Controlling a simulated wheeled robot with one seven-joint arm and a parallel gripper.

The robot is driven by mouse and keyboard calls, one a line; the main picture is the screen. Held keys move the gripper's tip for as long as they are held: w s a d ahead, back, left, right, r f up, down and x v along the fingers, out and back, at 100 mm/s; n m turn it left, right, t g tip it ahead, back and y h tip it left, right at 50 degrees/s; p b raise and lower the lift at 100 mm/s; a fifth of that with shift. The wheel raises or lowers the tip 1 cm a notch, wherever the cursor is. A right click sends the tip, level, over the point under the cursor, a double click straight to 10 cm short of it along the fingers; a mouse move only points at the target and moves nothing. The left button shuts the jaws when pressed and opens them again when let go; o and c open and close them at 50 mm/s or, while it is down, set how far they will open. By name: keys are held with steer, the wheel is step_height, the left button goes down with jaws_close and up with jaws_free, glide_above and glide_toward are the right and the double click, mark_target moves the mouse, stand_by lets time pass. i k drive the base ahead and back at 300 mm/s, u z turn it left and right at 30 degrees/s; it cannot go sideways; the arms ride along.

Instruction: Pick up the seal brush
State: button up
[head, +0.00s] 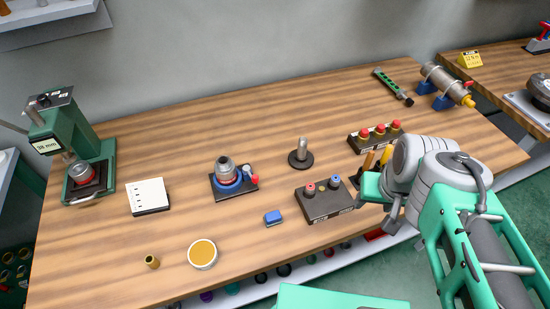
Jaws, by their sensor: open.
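I cannot pick out the seal brush for certain. Slim upright handles, one brown (368,162) and one yellow-orange (386,155), stand in a dark holder at the right front of the wooden bench (130,235). One may be the brush; their lower ends are hidden. My gripper (388,212) is beside this holder, at the bench's front right, partly hidden by my own arm. It is open, and I see nothing held in it.
A dark block with red and blue knobs (325,203) stands just left of my gripper. Red-capped pieces on a rack (376,135) stand behind. The back middle of the bench is clear.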

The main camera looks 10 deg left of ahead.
mark_target(366, 168)
steer(key=u, duration=3.7)
steer(key=k, duration=0.85)
steer(key=z, duration=0.7)
steer(key=i, duration=0.5)
